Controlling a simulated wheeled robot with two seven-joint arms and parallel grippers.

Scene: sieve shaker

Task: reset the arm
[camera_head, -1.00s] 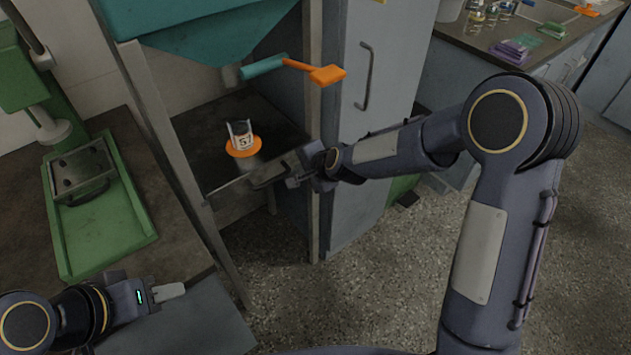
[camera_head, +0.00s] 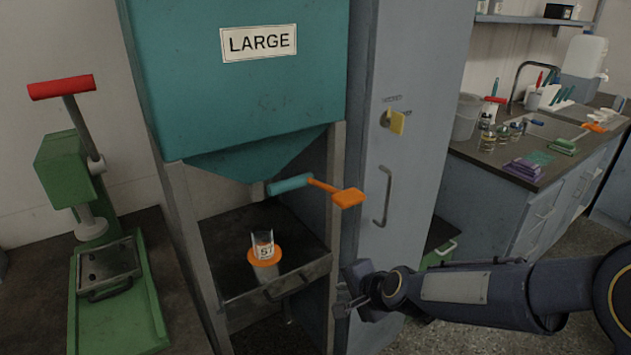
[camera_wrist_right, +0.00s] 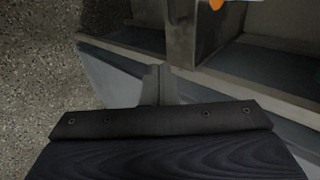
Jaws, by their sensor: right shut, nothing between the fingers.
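My right gripper (camera_head: 345,302) is shut and empty, in front of the right post of the hopper stand, at the right end of its shelf. In the right wrist view its closed fingers (camera_wrist_right: 157,85) point toward the frame edge, with nothing between them. My right arm comes in from the lower right of the head view. My left gripper is not in the current views.
A green press (camera_head: 140,330) stands left, a grey cabinet (camera_head: 410,90) right.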

